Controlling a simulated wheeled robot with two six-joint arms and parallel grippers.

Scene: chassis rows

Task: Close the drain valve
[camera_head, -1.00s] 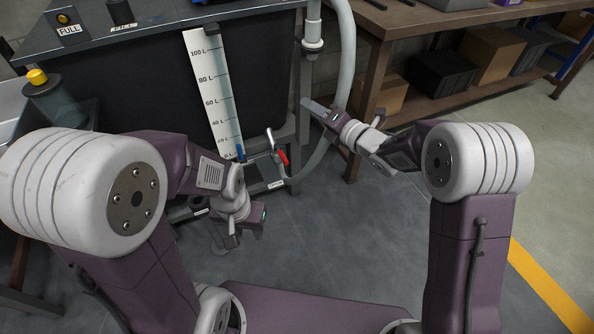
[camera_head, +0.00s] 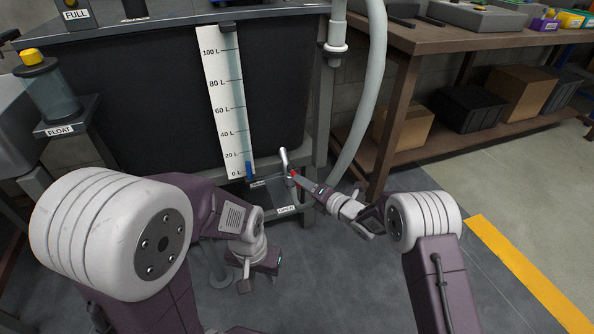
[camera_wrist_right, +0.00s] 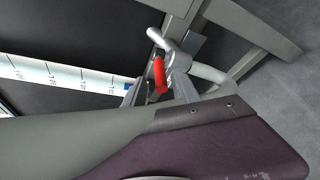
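The drain valve (camera_head: 283,162) sits low at the front of the tank, below the level scale, with a grey pipe and a red handle (camera_head: 293,173). In the right wrist view the red handle (camera_wrist_right: 160,75) hangs beside the grey pipe fitting (camera_wrist_right: 178,62). My right gripper (camera_head: 298,180) reaches in from the right, its tip at the handle in the head view. Its finger fills the lower part of the wrist view, just below the handle; contact is unclear. Whether it is open or shut does not show. My left gripper (camera_head: 250,280) points down, away from the valve, its opening unclear.
The dark tank (camera_head: 160,85) carries a white level scale (camera_head: 226,100) with a blue marker near the bottom. A grey hose (camera_head: 376,90) curves down right of the valve. A workbench (camera_head: 450,38) with boxes below stands at the right. The floor in front is clear.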

